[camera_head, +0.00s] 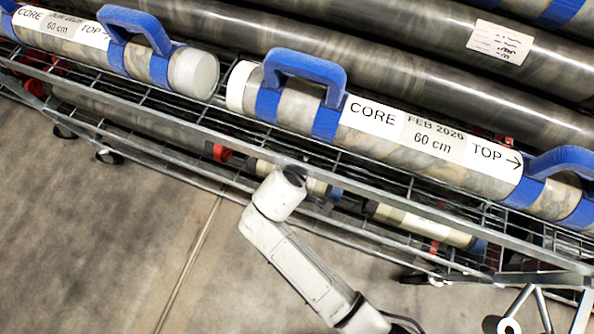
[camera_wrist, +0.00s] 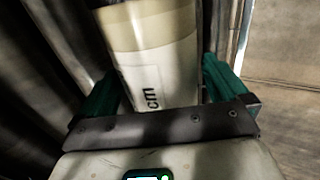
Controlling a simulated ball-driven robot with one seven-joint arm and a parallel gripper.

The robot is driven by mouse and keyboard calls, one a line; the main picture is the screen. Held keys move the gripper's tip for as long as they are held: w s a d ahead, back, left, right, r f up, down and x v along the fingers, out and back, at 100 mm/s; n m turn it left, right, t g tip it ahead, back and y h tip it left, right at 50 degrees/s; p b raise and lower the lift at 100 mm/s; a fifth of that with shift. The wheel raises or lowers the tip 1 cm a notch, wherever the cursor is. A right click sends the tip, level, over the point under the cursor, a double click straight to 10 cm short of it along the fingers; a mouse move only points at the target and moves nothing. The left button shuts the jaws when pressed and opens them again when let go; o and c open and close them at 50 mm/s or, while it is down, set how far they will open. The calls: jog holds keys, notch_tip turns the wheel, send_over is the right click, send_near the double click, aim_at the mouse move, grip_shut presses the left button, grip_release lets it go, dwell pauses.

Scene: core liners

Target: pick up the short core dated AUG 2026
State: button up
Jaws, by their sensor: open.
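In the wrist view, my gripper (camera_wrist: 157,85) is open, with one green finger on each side of a pale core (camera_wrist: 150,40). Its cream label shows "cm"; its date is out of view. I cannot tell whether the fingers touch it. In the head view my arm reaches into the cart's lower level, and its gripper is hidden behind the cart wires. A short pale core (camera_head: 312,184) lies there, partly covered by my arm and the wires. Another lower core (camera_head: 425,223) lies to its right. No label reading AUG 2026 is legible.
A wire cart (camera_head: 380,243) holds a core (camera_head: 432,141) marked FEB 2026, 60 cm, with blue handles. A second 60 cm core (camera_head: 130,50) at left has a blurred date. Long dark tubes (camera_head: 420,80) lie behind. Bare floor (camera_head: 90,230) is free at lower left.

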jog(key=shift+f, duration=0.15)
jog(key=c, duration=1.7)
jog(key=shift+w, duration=0.1)
jog(key=shift+c, duration=0.4)
